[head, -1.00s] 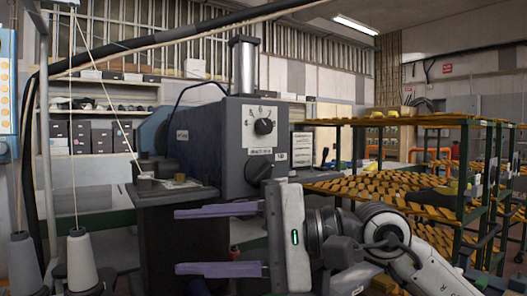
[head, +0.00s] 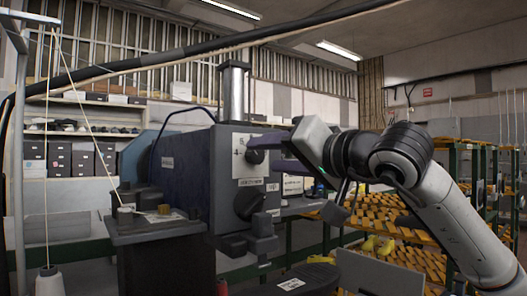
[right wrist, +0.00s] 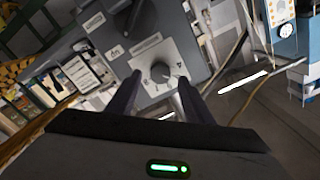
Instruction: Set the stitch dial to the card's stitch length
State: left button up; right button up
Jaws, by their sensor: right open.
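The stitch dial (head: 255,156) is a black knob on a white numbered plate on the front of the blue-grey machine. Its right part is covered by my gripper in the head view. In the right wrist view the dial (right wrist: 160,72) shows between my right gripper's two fingers; its exact setting is too small to read. My right gripper (head: 270,143) is open, its purple fingers pointing left at the dial; I cannot tell whether they touch it. A white sheet (head: 292,185), possibly the card, shows below the gripper, its print unreadable. My left gripper is not in view.
A larger dark knob (head: 248,203) sits below the dial on the machine (head: 185,165). Green racks with yellow-brown shelves (head: 410,255) stand at the right. A thread cone (head: 48,283) stands at the lower left, and a black hose (head: 200,50) crosses above.

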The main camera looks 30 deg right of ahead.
aim_at(255, 156)
jog(key=shift+w+a, duration=0.2)
jog(key=shift+w, duration=1.1)
jog(key=c, duration=1)
jog(key=shift+c, duration=0.2)
